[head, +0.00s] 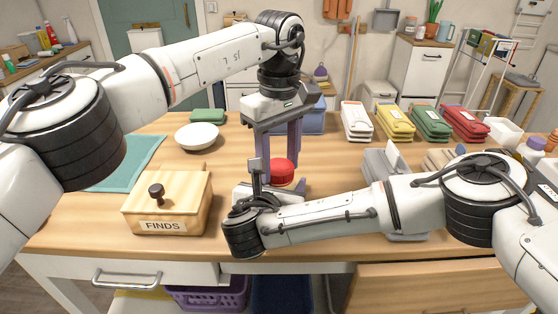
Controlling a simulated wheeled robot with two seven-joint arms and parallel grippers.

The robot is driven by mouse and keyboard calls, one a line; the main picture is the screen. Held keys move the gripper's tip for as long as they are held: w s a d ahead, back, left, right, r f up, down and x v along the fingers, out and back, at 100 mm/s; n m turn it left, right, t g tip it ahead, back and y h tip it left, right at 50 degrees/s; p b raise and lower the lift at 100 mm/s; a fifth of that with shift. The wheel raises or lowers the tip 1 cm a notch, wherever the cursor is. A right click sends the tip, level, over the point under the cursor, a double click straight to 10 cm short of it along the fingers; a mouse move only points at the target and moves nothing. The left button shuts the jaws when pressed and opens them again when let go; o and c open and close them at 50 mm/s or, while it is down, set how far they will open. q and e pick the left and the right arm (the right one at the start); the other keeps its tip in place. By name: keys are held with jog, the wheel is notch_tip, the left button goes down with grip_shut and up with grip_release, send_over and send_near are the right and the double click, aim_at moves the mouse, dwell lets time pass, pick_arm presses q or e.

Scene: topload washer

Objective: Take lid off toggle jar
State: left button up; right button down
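A jar's round red lid (280,172) shows in the middle of the counter in the head view. The jar body below it is mostly hidden by my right gripper and wrist. My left gripper (281,152) points down over the lid with its two fingers apart, about a lid's width. Their tips are at the lid, and I cannot tell whether they touch it. My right gripper (275,188) comes in low from the front right, at the jar just below the lid. Its fingertips are largely hidden, so its hold on the jar cannot be seen.
A wooden box marked FINDS (167,203) stands left of the jar, with a white bowl (197,136) behind it. A teal mat (125,168) lies at the left. Several coloured cases, including a red one (464,122), stand at the back right. A grey holder (382,163) is right of the jar.

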pick_arm(q)
jog(key=o, duration=0.4)
jog(key=shift+d, duration=0.25)
jog(key=shift+o, duration=0.2)
jog(key=shift+s+a, duration=0.1)
jog(key=shift+r, duration=0.15)
